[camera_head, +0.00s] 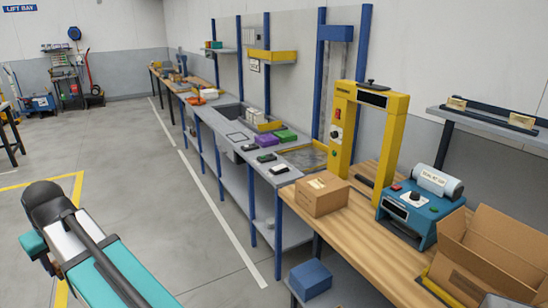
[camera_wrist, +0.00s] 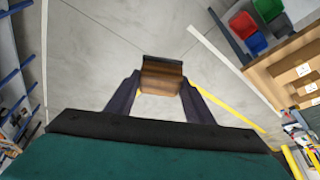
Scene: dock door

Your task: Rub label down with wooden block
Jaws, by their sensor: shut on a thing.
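My gripper (camera_wrist: 161,84) shows in the wrist view, its two dark fingers shut on a brown wooden block (camera_wrist: 162,73) with a dark strip along its far edge. Bare grey floor lies behind the block, and nothing touches it there. In the head view my teal and black arm fills the lower left, and I cannot make out the fingers or block. A closed cardboard box (camera_head: 321,197) stands on the wooden bench, well to the right of my arm. A pale patch (camera_head: 318,183) on its top may be tape or the label; I cannot tell.
The wooden bench (camera_head: 364,215) also bears a yellow frame (camera_head: 340,135), a teal label machine (camera_head: 408,215) and an open carton (camera_head: 490,250). A blue box (camera_head: 310,279) sits on the lower shelf. A grey bench runs back along the wall. The floor (camera_head: 150,190) beside it is clear.

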